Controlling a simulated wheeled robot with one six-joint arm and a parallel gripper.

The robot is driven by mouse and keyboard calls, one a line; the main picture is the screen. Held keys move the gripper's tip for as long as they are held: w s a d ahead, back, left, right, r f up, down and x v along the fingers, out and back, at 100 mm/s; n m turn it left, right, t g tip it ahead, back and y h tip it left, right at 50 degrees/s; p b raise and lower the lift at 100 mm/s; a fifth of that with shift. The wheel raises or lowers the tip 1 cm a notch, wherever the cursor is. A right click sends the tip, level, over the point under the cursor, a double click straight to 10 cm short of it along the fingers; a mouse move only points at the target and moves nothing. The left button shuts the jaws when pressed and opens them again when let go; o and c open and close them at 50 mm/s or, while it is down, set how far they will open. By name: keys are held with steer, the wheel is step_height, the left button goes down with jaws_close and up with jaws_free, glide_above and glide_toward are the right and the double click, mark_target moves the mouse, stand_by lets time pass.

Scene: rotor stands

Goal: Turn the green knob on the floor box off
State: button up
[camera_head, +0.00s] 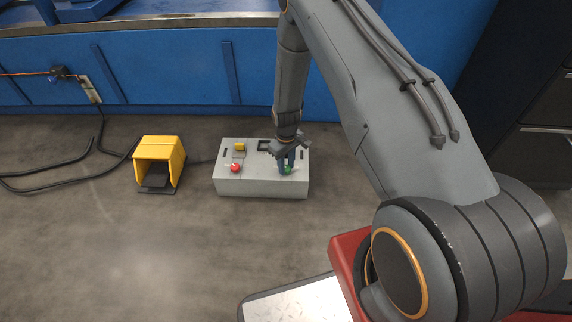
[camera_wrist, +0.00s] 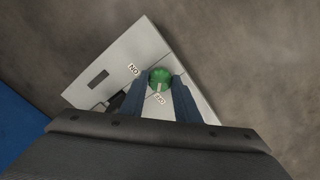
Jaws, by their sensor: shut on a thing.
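The floor box (camera_head: 262,188) is light grey and stands on the floor in front of the blue bench. Its green knob (camera_head: 288,169) is on the right part of the top, partly hidden by my gripper (camera_head: 286,160). In the wrist view the green knob (camera_wrist: 160,77) lies between the blue fingers of my gripper (camera_wrist: 160,90), which are shut on it. A pale mark on the knob points toward the lower label (camera_wrist: 160,99), whose text is hard to read. Another label (camera_wrist: 133,70) sits at the knob's upper left. A red button (camera_head: 235,168) is on the box's left part.
A yellow foot pedal housing (camera_head: 159,163) stands left of the box. Black cables (camera_head: 60,180) lie on the floor further left. The blue bench (camera_head: 170,70) runs behind the box. The floor in front of the box is clear.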

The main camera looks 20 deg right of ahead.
mark_target(286, 167)
stand_by(0.3)
steer(key=o, duration=1)
steer(key=shift+o, duration=0.2)
steer(key=shift+r, duration=0.1)
step_height(286, 167, up, 8)
steer(key=shift+f+p, duration=0.15)
steer(key=shift+p, duration=1.05)
